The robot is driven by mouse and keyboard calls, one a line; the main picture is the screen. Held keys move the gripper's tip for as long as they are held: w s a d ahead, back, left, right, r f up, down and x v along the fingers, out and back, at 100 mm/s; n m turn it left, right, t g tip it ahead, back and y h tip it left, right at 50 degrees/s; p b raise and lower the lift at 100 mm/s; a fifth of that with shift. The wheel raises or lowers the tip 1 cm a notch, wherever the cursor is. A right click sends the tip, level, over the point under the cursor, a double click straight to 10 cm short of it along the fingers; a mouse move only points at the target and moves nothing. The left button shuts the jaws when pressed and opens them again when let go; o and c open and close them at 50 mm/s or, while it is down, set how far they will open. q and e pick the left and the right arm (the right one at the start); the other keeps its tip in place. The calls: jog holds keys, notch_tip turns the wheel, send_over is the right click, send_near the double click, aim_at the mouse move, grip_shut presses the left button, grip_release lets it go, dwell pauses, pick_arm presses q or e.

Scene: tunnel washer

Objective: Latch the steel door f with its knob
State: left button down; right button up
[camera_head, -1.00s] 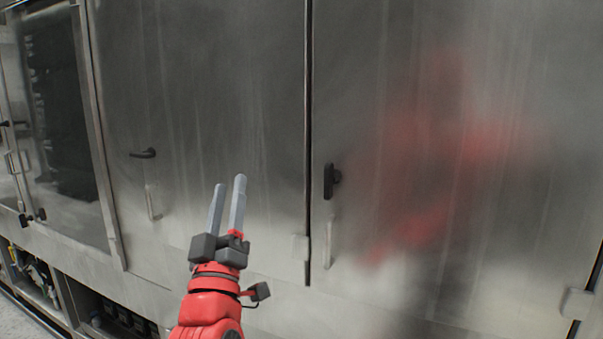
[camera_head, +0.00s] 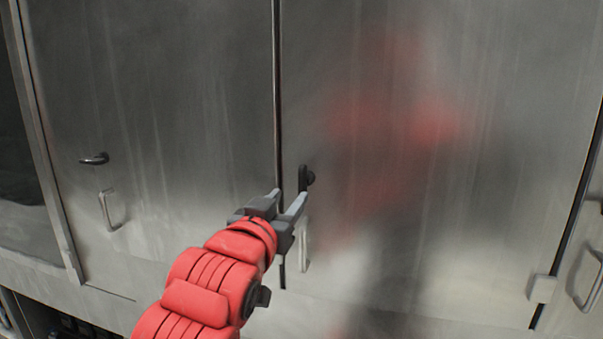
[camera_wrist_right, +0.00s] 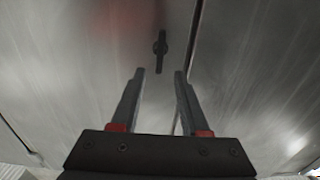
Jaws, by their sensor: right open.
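A steel door (camera_head: 410,240) fills the middle and right of the head view. Its black knob (camera_head: 305,178) sits near the door's left edge, its handle pointing roughly up and down. The knob also shows in the right wrist view (camera_wrist_right: 161,45), upright, just beyond the fingertips and between their lines. My right gripper (camera_head: 290,198) is open and empty, its fingertips close to the knob; in the head view I cannot tell whether they touch. In the right wrist view the gripper (camera_wrist_right: 159,73) has a gap between its fingers. My left gripper is not in view.
A neighbouring steel door (camera_head: 180,120) on the left has a black knob (camera_head: 95,159) lying sideways and a pull handle (camera_head: 107,210). A pale pull handle (camera_head: 304,250) is below the near knob. Another pull handle (camera_head: 590,282) is at the far right.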

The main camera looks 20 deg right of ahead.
aim_at(300, 183)
jog(key=p+x, duration=0.3)
jog(key=x, duration=0.6)
jog(key=shift+w+d, duration=0.2)
jog(key=shift+c, duration=0.3)
grip_shut()
